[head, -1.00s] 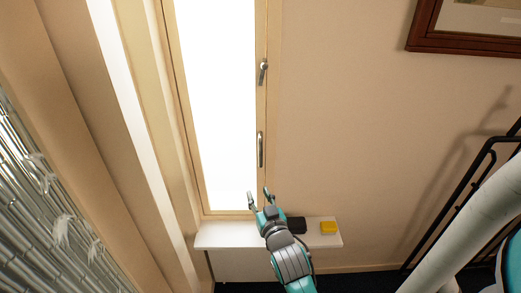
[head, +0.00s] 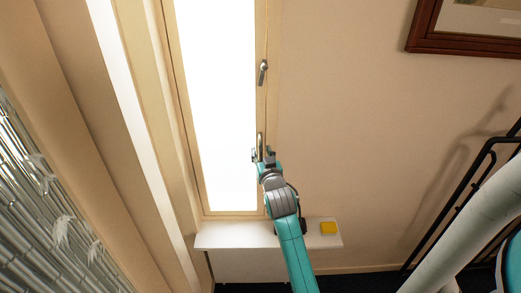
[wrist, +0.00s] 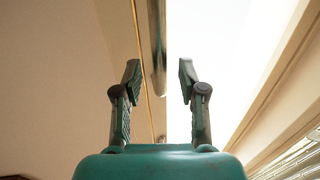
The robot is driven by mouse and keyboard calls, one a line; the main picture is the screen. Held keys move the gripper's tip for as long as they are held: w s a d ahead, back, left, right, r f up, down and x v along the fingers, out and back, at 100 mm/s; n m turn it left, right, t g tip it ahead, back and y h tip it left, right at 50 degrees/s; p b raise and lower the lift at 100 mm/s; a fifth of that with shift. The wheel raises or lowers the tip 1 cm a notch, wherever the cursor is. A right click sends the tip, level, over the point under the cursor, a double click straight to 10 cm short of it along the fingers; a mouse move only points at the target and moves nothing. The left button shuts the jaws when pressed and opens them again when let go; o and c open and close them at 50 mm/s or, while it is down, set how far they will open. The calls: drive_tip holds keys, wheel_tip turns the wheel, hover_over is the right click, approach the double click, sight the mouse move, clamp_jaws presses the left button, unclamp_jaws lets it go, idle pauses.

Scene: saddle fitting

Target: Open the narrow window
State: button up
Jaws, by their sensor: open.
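The narrow window (head: 218,110) is a tall bright pane in a pale wooden frame; I see no gap at its edge. On its right stile are a small metal latch (head: 263,72) and, lower down, an upright metal pull handle (head: 260,138). My gripper (head: 263,153) is open at the lower part of the pull handle, hiding some of it. In the wrist view, the handle (wrist: 158,45) runs between the lines of my two open fingers (wrist: 159,72), its lower end near the tips. I cannot tell whether they touch it.
A picture frame (head: 465,45) hangs on the right wall. A black metal rack (head: 465,190) stands at right. A bamboo-patterned panel (head: 50,200) is at left.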

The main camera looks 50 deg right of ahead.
drive_tip(key=shift+x, duration=1.15)
clamp_jaws()
